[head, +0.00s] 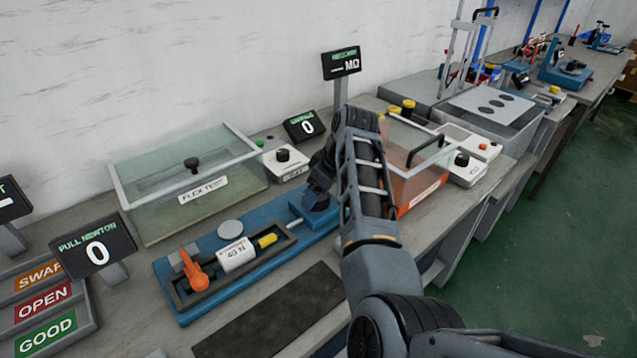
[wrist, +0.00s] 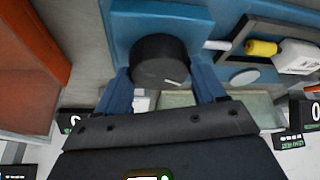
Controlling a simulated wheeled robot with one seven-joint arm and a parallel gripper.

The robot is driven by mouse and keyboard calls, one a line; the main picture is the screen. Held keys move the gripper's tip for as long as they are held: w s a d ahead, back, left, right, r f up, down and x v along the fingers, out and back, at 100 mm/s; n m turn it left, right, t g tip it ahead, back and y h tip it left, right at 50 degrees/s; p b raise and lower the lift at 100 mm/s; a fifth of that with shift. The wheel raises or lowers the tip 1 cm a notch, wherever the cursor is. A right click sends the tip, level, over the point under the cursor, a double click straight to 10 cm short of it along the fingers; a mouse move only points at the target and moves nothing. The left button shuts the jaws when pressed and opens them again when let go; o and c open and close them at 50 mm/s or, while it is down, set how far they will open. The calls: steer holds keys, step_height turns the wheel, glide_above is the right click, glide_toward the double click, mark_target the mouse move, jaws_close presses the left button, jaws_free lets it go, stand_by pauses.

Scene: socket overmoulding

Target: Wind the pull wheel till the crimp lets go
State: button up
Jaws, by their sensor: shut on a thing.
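The pull wheel (wrist: 160,58) is a dark round knob with a pale mark on its face, at the end of the blue pull-test base (head: 190,318). My gripper (wrist: 162,80) is shut on the wheel, one blue finger on each side. In the head view my gripper (head: 318,198) hides most of the wheel. A thin rod runs from the wheel end towards a yellow piece (head: 267,240) and a white block (head: 236,254) marked 40 N in a dark frame. An orange clamp lever (head: 192,268) stands at the frame's far end. The Pull Newton display (head: 95,250) reads 0.
A glass-covered flex test box (head: 190,180) stands behind the base. An orange box (head: 425,185) with a clear cover and dark handle is close to the right of my arm. A dark mat (head: 270,318) lies in front. Swap, Open and Good trays (head: 45,310) are left.

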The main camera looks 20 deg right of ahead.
steer(key=shift+m+h+p, duration=0.5)
steer(key=shift+m+p, duration=0.1)
steer(key=shift+m, duration=0.5)
steer(key=o, duration=1)
steer(key=shift+s+v, duration=0.2)
steer(key=shift+v, duration=3.65)
steer(key=shift+a, duration=0.1)
